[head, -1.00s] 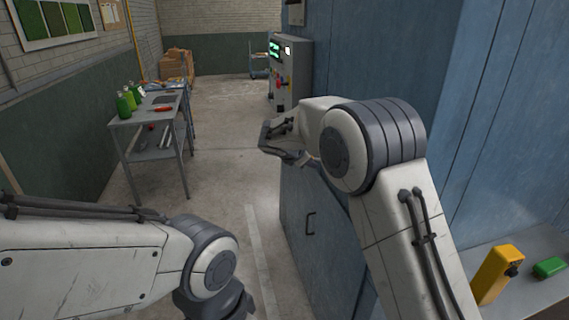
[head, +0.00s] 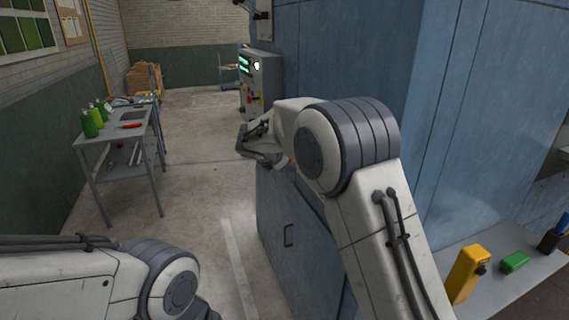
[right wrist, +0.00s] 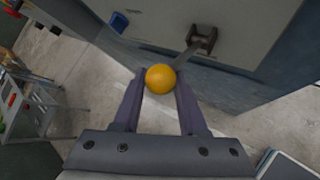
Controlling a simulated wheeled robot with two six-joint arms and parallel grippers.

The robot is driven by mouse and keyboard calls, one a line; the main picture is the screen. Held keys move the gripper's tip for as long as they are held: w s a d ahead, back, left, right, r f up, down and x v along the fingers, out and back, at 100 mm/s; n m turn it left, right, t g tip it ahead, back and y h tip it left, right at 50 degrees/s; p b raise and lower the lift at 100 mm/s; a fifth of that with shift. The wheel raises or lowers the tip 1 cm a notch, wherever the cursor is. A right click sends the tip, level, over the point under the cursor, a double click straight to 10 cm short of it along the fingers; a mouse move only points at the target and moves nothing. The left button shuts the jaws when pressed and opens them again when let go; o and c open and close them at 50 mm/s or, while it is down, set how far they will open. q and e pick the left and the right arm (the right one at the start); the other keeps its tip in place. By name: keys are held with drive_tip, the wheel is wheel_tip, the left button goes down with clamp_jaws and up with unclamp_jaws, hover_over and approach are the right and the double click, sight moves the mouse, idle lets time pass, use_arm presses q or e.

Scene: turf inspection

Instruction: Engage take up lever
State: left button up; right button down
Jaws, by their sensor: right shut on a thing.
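In the right wrist view, the lever has a round yellow knob (right wrist: 160,78) on a short metal arm (right wrist: 186,56). The arm runs up to a dark bracket (right wrist: 202,39) on a grey panel (right wrist: 235,20). My right gripper (right wrist: 160,82) is shut on the knob, with one finger on each side. In the head view, my right gripper (head: 252,145) is at the left edge of the blue cabinet (head: 345,55), and the knob is hidden there. My left arm enters at the lower left, and its gripper is out of view.
A control box (head: 262,85) with lit green displays stands beyond my right gripper. A grey table (head: 120,135) with green bottles stands left. The floor between is clear. A shelf at lower right holds a yellow device (head: 468,272) and a green block (head: 515,262).

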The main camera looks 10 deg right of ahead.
drive_tip(key=shift+w+d+r, duration=0.1)
drive_tip(key=shift+d+r, duration=0.45)
drive_tip(key=shift+r, duration=0.15)
drive_tip(key=shift+c, duration=2.3)
unclamp_jaws()
drive_tip(key=shift+d+f, duration=0.1)
drive_tip(key=shift+d, duration=0.05)
drive_tip(key=shift+a+f, duration=0.1)
drive_tip(key=shift+a, duration=0.25)
use_arm(q)
wheel_tip(320, 180, down, 4)
drive_tip(key=b, duration=0.3)
drive_tip(key=shift+d+r+b, duration=0.15)
drive_tip(key=shift+r+b, duration=0.05)
drive_tip(key=shift+b, duration=0.15)
use_arm(e)
drive_tip(key=v, duration=1)
drive_tip(key=shift+s+d, duration=0.15)
drive_tip(key=shift+s, duration=0.1)
